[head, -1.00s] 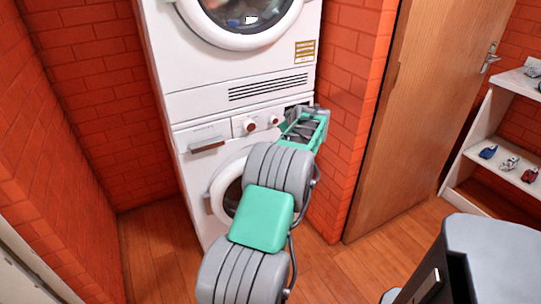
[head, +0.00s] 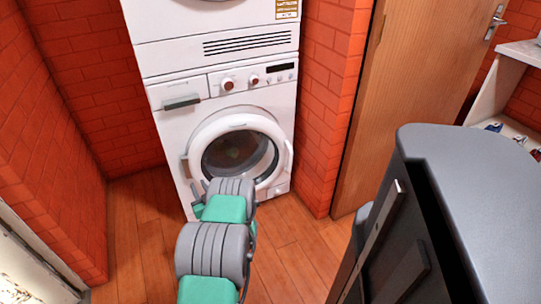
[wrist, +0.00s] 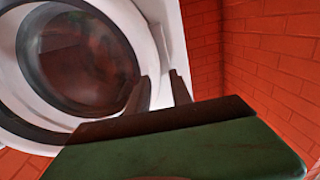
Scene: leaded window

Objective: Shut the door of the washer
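The washer (head: 165,125) is the lower white machine of a stacked pair. Its round door (head: 238,118) has a white ring and dark glass, and faces me. I cannot tell whether the door is fully closed or slightly ajar. In the wrist view the door (wrist: 130,25) fills the upper left. My gripper (head: 200,187) is low, near the lower left of the door in the head view, partly hidden by my arm. In the wrist view my gripper (wrist: 158,88) has its two dark fingers apart with nothing between them, pointing at the white washer front.
Another white machine (head: 215,60) is stacked on top. Red brick walls (head: 50,130) stand close on both sides. A wooden door (head: 370,110) and white shelves (head: 500,85) are to the right. Wooden floor (head: 135,235) is clear at the left.

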